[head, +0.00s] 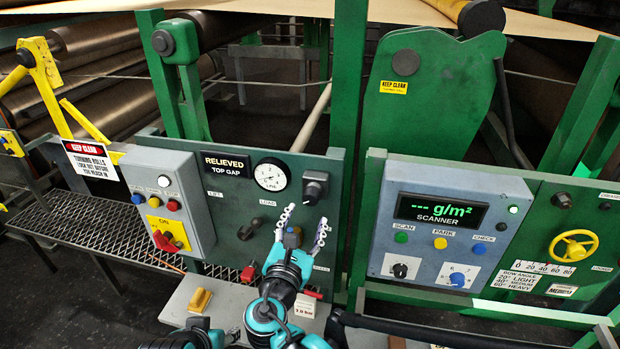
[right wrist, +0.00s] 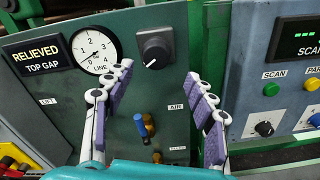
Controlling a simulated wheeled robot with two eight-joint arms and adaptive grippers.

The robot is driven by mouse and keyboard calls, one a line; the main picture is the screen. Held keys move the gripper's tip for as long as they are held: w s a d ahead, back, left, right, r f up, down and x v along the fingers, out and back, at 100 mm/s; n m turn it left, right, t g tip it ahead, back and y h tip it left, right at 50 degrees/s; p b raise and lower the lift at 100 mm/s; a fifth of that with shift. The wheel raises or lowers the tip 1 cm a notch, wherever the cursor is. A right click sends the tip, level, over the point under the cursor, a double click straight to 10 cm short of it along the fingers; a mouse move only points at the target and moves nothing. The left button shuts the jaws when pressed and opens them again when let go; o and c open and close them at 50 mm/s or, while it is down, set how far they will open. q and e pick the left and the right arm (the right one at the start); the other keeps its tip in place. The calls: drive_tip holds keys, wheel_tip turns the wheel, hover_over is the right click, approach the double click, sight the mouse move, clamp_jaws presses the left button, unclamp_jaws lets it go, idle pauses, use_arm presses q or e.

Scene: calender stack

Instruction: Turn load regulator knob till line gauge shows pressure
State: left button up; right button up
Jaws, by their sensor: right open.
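A black regulator knob (head: 315,187) with a pale pointer mark sits on the green panel, right of the round white line gauge (head: 270,174). In the right wrist view the knob (right wrist: 154,50) and gauge (right wrist: 97,50) show near the top; the gauge reads 0 to 4, and its needle position is hard to read. My right gripper (head: 303,225) is open and empty, its fingers spread in front of the panel below the knob. In the right wrist view the knob lies just beyond and between the fingertips (right wrist: 164,77), apart from them.
Blue and brass fittings (right wrist: 143,125) stick out between my fingers, beside the AIR label. A grey switch box (head: 168,195) with a red handle stands left. The scanner panel (head: 450,225) stands right. A yellow block (head: 200,300) lies on the ledge below.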

sight(310, 201)
drive_tip(key=shift+n, duration=0.3)
drive_tip(key=x, duration=0.5)
drive_tip(key=b+x, duration=0.1)
drive_tip(key=x, duration=0.1)
drive_tip(key=shift+w+a+r, duration=0.1)
drive_tip(key=shift+w+r, duration=0.15)
drive_tip(key=shift+w, duration=0.1)
drive_tip(key=c, duration=1.2)
